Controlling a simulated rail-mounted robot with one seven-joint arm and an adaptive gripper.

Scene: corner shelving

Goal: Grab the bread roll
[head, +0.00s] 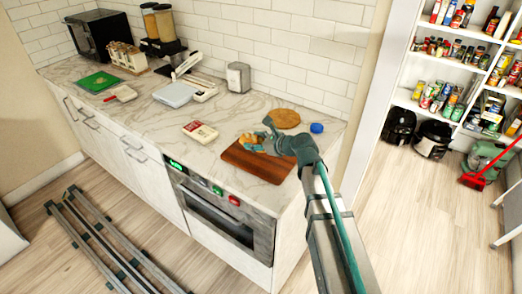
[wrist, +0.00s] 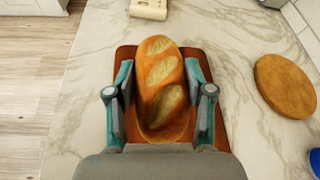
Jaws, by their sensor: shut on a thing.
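The bread roll (wrist: 160,85) is a golden-brown loaf with pale scored cuts. In the wrist view it lies lengthwise between the two fingers of my gripper (wrist: 160,115), which is shut on its sides. The roll is over a reddish-brown cutting board (wrist: 124,54); I cannot tell if it is lifted off it. In the head view my gripper (head: 258,143) is over the cutting board (head: 262,165), and the roll (head: 247,139) shows only in small part, mostly hidden by the gripper.
A round wooden board (head: 284,118) and a blue item (head: 316,128) lie right of the cutting board. A cream package (head: 200,132) lies to its left. Bare marble counter (head: 150,120) is free further left.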

